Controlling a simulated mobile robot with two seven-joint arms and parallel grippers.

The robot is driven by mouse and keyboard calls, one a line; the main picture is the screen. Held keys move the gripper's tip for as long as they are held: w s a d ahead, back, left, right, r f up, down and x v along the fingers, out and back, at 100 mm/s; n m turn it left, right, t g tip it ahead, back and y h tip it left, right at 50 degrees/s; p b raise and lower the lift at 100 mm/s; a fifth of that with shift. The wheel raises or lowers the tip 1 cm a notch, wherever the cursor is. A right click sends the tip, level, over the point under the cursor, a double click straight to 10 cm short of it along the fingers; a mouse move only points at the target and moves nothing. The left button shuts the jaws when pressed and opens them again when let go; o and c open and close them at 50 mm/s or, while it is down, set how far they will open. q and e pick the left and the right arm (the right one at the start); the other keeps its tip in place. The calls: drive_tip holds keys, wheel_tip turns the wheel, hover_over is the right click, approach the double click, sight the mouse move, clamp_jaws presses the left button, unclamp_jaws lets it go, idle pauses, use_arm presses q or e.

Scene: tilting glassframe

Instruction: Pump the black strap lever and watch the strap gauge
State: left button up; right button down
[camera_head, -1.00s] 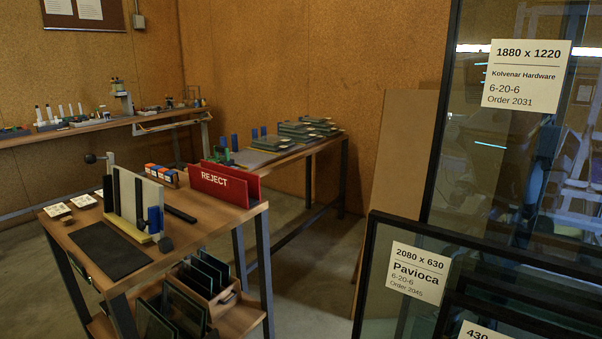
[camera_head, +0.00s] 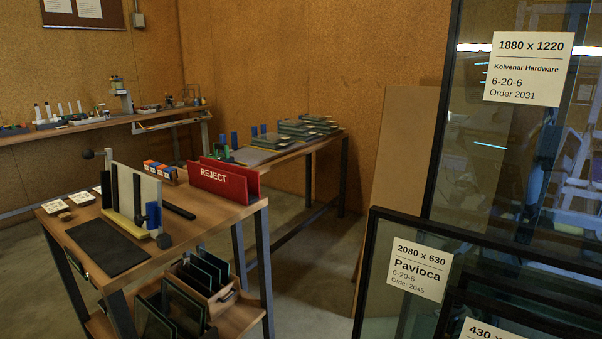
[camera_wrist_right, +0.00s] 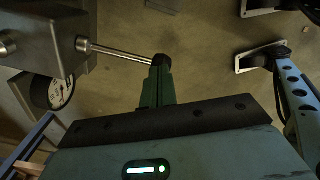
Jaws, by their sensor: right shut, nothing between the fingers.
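The head view shows neither gripper, and I cannot make out the lever or gauge there.
Framed glass panes with labels (camera_head: 528,68) (camera_head: 420,270) stand close on the right. A wooden bench (camera_head: 75,225) with a red REJECT holder (camera_head: 222,182) stands left. Floor shows between them. In the wrist view, a blue-grey structure (camera_wrist_right: 300,95) lies right of the fingers.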

drive_tip(key=shift+f+b, duration=0.7)
drive_tip(key=shift+f, duration=0.3)
drive_tip(key=shift+f+b, duration=1.15)
drive_tip(key=shift+f, duration=0.3)
drive_tip(key=shift+r+p, duration=0.6)
drive_tip(key=shift+r, duration=0.05)
wheel_tip(320, 180, up, 2)
drive_tip(key=shift+r+p, duration=0.1)
drive_tip(key=shift+p, duration=0.95)
wheel_tip(320, 180, up, 3)
drive_tip(key=p, duration=0.3)
wheel_tip(320, 180, up, 3)
drive_tip(key=p, duration=0.3)
drive_tip(key=shift+r, duration=0.2)
drive_tip(key=shift+r+p, duration=0.25)
drive_tip(key=shift+p, duration=0.2)
use_arm(q)
drive_tip(key=r, duration=0.3)
drive_tip(key=s+r, duration=0.1)
drive_tip(key=shift+s+d+r, duration=0.1)
drive_tip(key=shift+d+r, duration=0.2)
